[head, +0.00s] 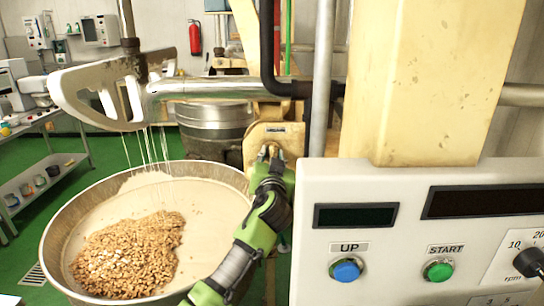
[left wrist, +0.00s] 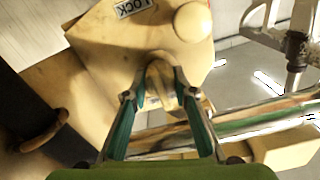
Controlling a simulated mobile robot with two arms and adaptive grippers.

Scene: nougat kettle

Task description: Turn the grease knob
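My left gripper (head: 270,152) reaches up to a cream machine housing (head: 280,133) above the kettle's right rim. In the left wrist view, a cream knob-like piece (left wrist: 160,76) stands between the two spread fingers of the left gripper (left wrist: 160,85). I take it to be the grease knob. The fingers flank it on both sides, and I cannot tell whether they touch it. In the head view the fingers mostly hide it. A round cream knob (left wrist: 192,21) sits beside a LOCK label (left wrist: 135,7) on the same housing. My right gripper is not in view.
The large kettle (head: 60,236) holds pale nougat and a heap of nuts (head: 127,255). A white stirring paddle (head: 105,92) hangs over it from a metal shaft. A control panel (head: 400,255) with UP and START buttons stands close on the right. A vertical pipe (head: 321,80) rises near the gripper.

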